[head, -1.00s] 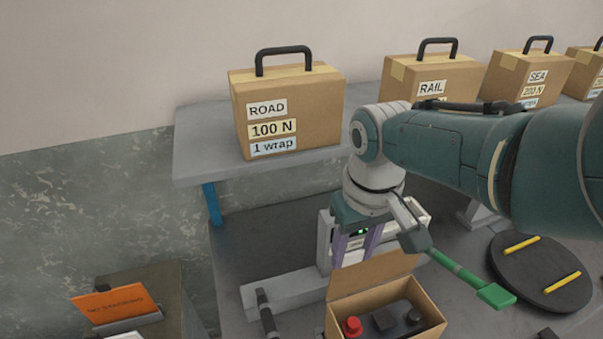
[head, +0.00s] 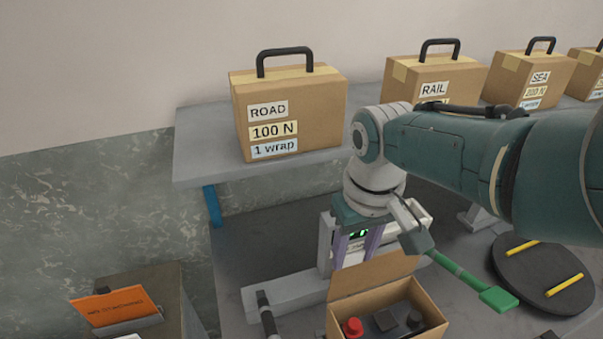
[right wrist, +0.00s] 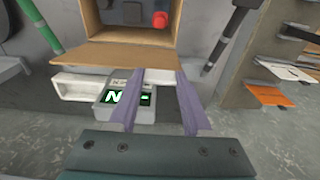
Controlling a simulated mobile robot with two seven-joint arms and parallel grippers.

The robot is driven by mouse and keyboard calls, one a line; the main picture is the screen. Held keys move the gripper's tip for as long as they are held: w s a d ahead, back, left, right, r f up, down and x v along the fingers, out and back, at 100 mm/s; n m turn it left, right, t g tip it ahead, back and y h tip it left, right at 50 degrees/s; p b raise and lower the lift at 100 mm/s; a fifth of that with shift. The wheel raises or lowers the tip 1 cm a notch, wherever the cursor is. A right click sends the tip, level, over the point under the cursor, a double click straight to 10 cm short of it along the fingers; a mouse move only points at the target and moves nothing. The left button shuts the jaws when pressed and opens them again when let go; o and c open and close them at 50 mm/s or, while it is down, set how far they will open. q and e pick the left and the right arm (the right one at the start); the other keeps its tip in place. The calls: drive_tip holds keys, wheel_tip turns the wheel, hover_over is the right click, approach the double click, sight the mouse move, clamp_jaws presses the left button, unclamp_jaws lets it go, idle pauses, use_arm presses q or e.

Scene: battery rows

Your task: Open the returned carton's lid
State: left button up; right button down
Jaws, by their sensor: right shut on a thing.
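The open carton (head: 432,297) stands at the bottom of the head view, with a red-capped item and dark items inside. Its brown lid (head: 372,276) is raised, tilted up at the back edge. The lid also shows in the right wrist view (right wrist: 125,55), flat below the carton's opening. My right gripper (head: 355,262) is behind the lid, its purple fingers pointing down to it. In the right wrist view the fingertips (right wrist: 158,72) meet the lid's free edge and are shut on it. The exact contact is small. My left gripper is out of view.
A ROAD carton (head: 320,115) stands on the grey shelf (head: 195,160), with RAIL (head: 440,75) and SEA (head: 535,80) cartons to its right. A green-handled tool (head: 470,278) and a dark round disc (head: 520,265) lie right of the open carton. An orange board (head: 115,304) is at lower left.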

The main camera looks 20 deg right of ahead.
idle(0.3)
drive_tip(key=shift+c, duration=1.6)
unclamp_jaws()
wheel_tip(320, 180, up, 10)
drive_tip(key=p, duration=0.6)
drive_tip(key=shift+s, duration=0.35)
